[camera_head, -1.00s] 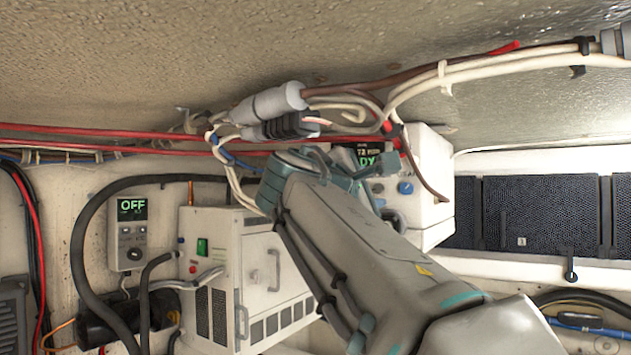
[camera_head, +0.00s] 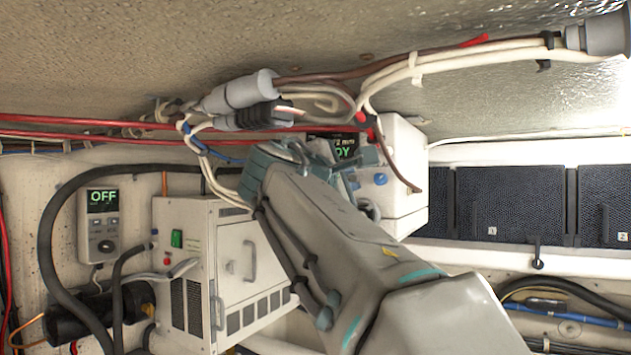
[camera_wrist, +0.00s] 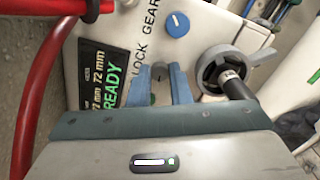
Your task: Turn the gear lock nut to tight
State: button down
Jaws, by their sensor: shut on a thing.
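The white gear box (camera_head: 405,150) sits against the back wall in the head view, partly behind my arm. In the wrist view my gripper (camera_wrist: 160,75) has its two blue fingers at the panel, beside the "LOCK GEAR" lettering. The fingers are shut on a small grey thing, seemingly the gear lock nut (camera_wrist: 160,72). Most of the nut is hidden between the fingers, so its angle cannot be told. In the head view the fingertips are hidden behind my wrist.
A blue knob (camera_wrist: 177,24) is above the fingers, and a grey crank wheel with a dark handle (camera_wrist: 222,72) is close on the right. A red cable (camera_wrist: 45,80) runs along the left. A white cabinet (camera_head: 230,265) stands left of my arm; cables (camera_head: 330,90) hang above it.

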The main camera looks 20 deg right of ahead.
jog(key=shift+f+m+b, duration=0.15)
jog(key=shift+m+b, duration=4.7)
jog(key=shift+m, duration=4.95)
jog(key=c, duration=1.3)
grip_release()
jog(key=shift+c, duration=0.2)
